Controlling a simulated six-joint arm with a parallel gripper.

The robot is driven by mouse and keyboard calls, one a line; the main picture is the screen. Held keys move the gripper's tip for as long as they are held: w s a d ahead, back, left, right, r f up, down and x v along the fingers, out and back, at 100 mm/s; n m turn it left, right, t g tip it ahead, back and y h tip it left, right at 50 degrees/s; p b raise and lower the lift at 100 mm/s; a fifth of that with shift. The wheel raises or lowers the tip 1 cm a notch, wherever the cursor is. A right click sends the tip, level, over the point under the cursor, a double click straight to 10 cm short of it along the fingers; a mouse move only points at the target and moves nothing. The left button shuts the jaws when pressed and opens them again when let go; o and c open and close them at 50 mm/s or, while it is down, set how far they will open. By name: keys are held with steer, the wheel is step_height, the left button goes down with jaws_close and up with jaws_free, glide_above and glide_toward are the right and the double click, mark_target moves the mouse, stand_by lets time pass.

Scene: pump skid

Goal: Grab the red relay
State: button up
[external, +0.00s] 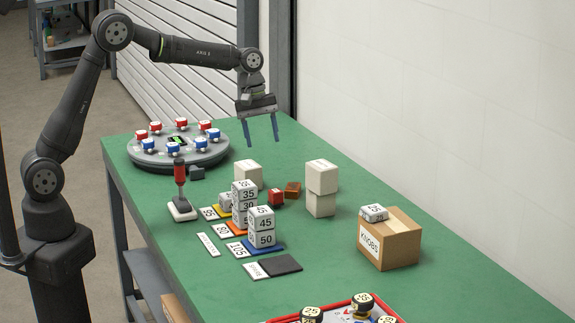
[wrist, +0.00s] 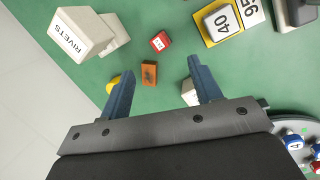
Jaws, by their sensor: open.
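The red relay (external: 276,197) is a small red block standing on the green table, in the middle of the external view. In the wrist view the red relay (wrist: 160,41) shows a pale label on its top, slightly beyond the fingertips. My gripper (external: 261,142) is open and empty, pointing down, in the air above and behind the relay. In the wrist view my gripper (wrist: 160,65) has its two blue fingers spread wide, with an orange-brown block (wrist: 149,73) showing between them, below on the table.
The orange-brown block (external: 293,190) stands close to the relay. Stacked white boxes (external: 321,203) are to the right, a white block (external: 248,175) behind, and numbered stacks (external: 244,205) in front left. A round station (external: 178,150) with red and blue knobs is at the far left.

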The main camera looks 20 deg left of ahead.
steer(key=w+a+f+n+g, duration=0.1)
steer(key=w+f+n+g, duration=0.1)
steer(key=w+n, duration=0.35)
glide_toward(275, 190)
steer(key=shift+m+h, duration=0.4)
steer(key=shift+m, duration=0.05)
steer(key=x, duration=0.6)
steer(key=shift+w+a+f, duration=0.2)
steer(key=shift+w+a, duration=0.05)
steer(key=shift+w, duration=0.15)
steer(key=shift+s+x, duration=0.2)
steer(key=shift+x, duration=1.15)
steer(key=shift+s+x, duration=0.2)
steer(key=shift+x, duration=1.15)
steer(key=shift+a+r, duration=0.1)
steer(key=shift+a, duration=0.05)
steer(key=shift+c, duration=0.5)
steer(key=c, duration=1)
